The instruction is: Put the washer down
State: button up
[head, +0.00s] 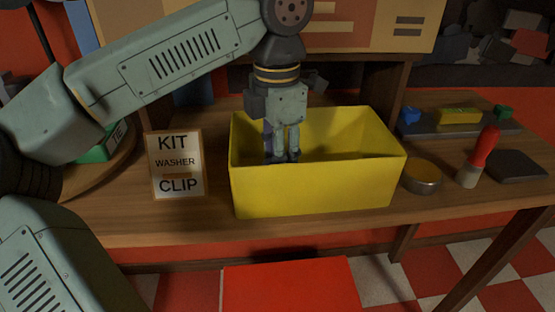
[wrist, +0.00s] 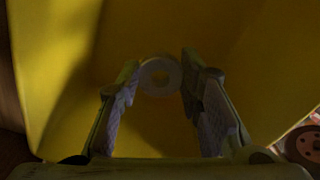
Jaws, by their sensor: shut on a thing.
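My gripper (head: 283,158) points straight down inside the yellow bin (head: 318,190), near its left end. The fingertips are below the bin's rim. In the wrist view, my gripper (wrist: 160,70) is shut on the washer (wrist: 173,76), a pale grey ring held between the two fingertips. The yellow bin (wrist: 70,50) fills the background there. I cannot tell whether the washer touches the bin floor. In the head view the washer is not clearly visible behind the bin's front wall and fingers.
A sign (head: 176,165) reading "KIT WASHER CLIP" stands left of the bin on the wooden bench (head: 140,222). A round tin (head: 422,176), a red-handled tool (head: 479,157) and a dark plate (head: 516,166) sit to the right. A tray with small coloured parts lies behind them.

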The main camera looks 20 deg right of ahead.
jog(key=shift+f, duration=0.75)
jog(key=shift+f+b, duration=0.4)
jog(key=shift+f, duration=0.1)
jog(key=shift+f, duration=0.1)
jog(key=o, duration=1.1)
jog(key=shift+o, duration=0.2)
